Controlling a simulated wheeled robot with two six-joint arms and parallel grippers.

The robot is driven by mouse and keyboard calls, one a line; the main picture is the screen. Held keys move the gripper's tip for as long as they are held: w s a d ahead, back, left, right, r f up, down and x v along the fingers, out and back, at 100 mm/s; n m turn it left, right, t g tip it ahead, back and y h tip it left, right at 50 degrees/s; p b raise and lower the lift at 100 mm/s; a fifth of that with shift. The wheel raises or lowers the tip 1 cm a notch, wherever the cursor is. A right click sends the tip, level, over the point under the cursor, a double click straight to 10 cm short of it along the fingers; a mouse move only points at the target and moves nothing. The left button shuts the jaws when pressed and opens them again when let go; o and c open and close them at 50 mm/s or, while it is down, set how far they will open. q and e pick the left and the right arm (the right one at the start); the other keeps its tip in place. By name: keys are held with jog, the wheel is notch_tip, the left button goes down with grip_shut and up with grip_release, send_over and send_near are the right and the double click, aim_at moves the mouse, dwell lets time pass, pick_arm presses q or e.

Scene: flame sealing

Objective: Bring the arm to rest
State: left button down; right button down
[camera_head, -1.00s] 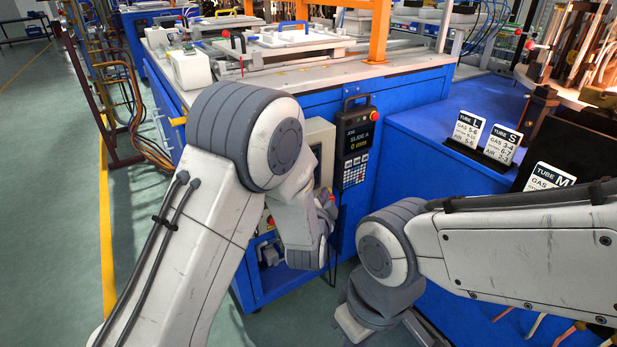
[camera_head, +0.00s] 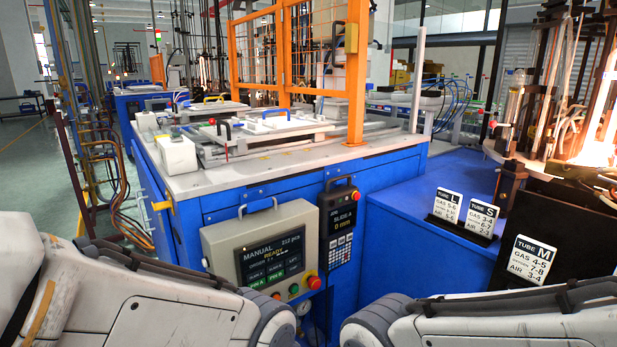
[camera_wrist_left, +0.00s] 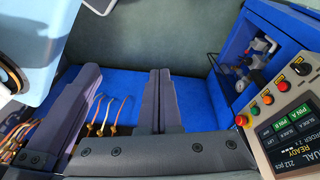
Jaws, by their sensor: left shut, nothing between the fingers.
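My left gripper (camera_wrist_left: 125,72) shows in the left wrist view as two dark fingers, with nothing held between them. Behind it are a blue cabinet face and several hoses. In the head view my left arm (camera_head: 165,315) lies low across the bottom left corner. The left gripper itself is out of that view. My right arm (camera_head: 500,322) enters low from the right. Its gripper is out of sight below the picture edge.
A control panel (camera_head: 222,241) reading MANUAL, READY is on the blue machine's front, beside a black SLIDE A pendant (camera_head: 340,222). The panel also shows at right in the left wrist view (camera_wrist_left: 286,118). Tube cards L (camera_head: 447,205), S (camera_head: 482,217) and M (camera_head: 532,262) stand at right.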

pick_arm(q)
jog(key=s+a+r+g+y, duration=0.1)
jog(key=s+a+g, duration=0.1)
jog(key=s+a, duration=0.3)
notch_tip(320, 180, up, 24)
jog(key=s+n+p, duration=0.1)
jog(key=p, duration=2.3)
jog(key=shift+d, duration=0.4)
jog(key=shift+s, duration=0.1)
